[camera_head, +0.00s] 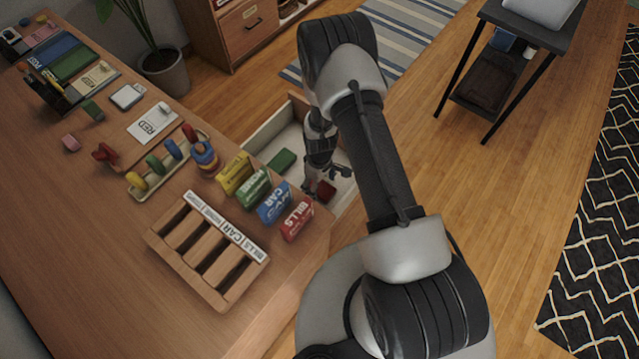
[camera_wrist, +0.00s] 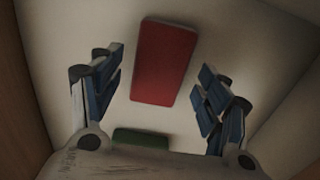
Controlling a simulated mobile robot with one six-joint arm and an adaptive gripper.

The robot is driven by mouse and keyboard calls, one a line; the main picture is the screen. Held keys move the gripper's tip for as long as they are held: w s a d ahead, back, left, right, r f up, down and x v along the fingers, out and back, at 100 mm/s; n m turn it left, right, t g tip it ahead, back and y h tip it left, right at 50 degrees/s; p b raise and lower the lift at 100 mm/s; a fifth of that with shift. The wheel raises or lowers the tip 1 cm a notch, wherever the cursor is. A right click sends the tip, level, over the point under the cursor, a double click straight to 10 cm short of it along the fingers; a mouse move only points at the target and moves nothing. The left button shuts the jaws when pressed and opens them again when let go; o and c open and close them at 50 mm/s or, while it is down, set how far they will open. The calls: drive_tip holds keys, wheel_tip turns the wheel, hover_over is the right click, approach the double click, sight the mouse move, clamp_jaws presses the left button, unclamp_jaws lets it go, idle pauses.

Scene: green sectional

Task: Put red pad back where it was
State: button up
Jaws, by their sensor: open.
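A red pad (camera_head: 326,191) lies in the open drawer (camera_head: 265,130), towards its right end. In the wrist view the red pad (camera_wrist: 164,62) lies flat on the pale drawer floor, ahead of and between my fingers. My gripper (camera_head: 321,180) reaches down into the drawer beside the red pad. In the wrist view my gripper (camera_wrist: 162,85) is open, with bare floor between each finger and the pad. A green pad (camera_head: 282,160) lies farther left in the drawer. It also shows in the wrist view (camera_wrist: 140,138), partly hidden by my gripper's body.
Red, blue, green and yellow labelled packs (camera_head: 255,189) stand along the desk edge by the drawer. A slotted wooden rack (camera_head: 206,245) is in front. Drawer walls surround my gripper.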

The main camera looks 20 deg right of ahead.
wheel_tip(320, 180, up, 11)
drive_tip(key=p, duration=0.4)
wheel_tip(320, 180, up, 26)
drive_tip(key=r+m+t, duration=0.1)
drive_tip(key=m+t, duration=0.1)
drive_tip(key=m, duration=0.1)
hover_over(320, 187)
drive_tip(key=s, duration=0.1)
drive_tip(key=s+r+m+t, duration=0.1)
drive_tip(key=s+r+m, duration=0.1)
drive_tip(key=s+r, duration=0.6)
drive_tip(key=s+r+m+t, duration=0.1)
drive_tip(key=s+r+m, duration=0.1)
drive_tip(key=s+r, duration=0.5)
drive_tip(key=shift+s+r+t, duration=0.3)
drive_tip(key=shift+s+r, duration=0.05)
drive_tip(key=shift+s, duration=2.35)
